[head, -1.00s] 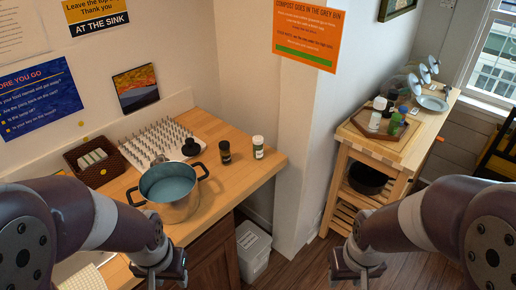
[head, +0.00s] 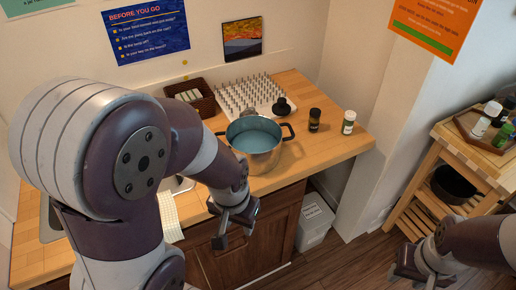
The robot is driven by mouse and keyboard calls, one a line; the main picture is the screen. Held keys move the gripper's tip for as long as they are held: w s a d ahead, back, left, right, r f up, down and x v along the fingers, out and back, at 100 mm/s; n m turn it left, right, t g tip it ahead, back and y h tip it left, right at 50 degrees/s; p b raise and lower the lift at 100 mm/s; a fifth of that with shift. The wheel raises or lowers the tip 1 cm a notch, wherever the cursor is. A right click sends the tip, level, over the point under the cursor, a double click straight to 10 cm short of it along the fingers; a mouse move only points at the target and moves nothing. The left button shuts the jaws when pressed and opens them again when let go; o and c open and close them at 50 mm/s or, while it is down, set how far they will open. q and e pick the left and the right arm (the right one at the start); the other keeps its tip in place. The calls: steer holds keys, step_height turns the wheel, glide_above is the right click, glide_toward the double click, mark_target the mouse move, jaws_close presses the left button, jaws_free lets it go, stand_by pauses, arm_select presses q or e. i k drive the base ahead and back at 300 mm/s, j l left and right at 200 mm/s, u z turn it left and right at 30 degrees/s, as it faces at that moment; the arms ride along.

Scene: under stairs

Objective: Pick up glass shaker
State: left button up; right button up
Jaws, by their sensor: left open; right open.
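Two small shakers stand upright on the wooden counter, right of the pot. One is a dark shaker (head: 314,121) with a black lid; the other is a pale shaker (head: 348,123) with a light lid and a dark label. I cannot tell which is the glass shaker. My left gripper (head: 234,226) is open and empty, in front of the counter edge, below and left of both shakers. My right gripper (head: 408,272) is open and empty at the lower right, low over the floor area and well away from the shakers.
A metal pot (head: 254,148) stands near the counter's front edge, between my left arm and the shakers. Behind it are a pegged white rack (head: 243,92) and a brown basket (head: 204,101). A bin (head: 315,222) stands below; a wooden cart (head: 428,175) with bottles is at right.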

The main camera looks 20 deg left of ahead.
mark_target(347, 127)
steer(key=i+l+u, duration=0.1)
steer(key=i+u, duration=0.25)
steer(key=u, duration=0.15)
steer(key=i+l+u, duration=0.25)
steer(key=u, duration=0.2)
steer(key=i+l+u, duration=0.5)
steer(key=k+j, duration=0.1)
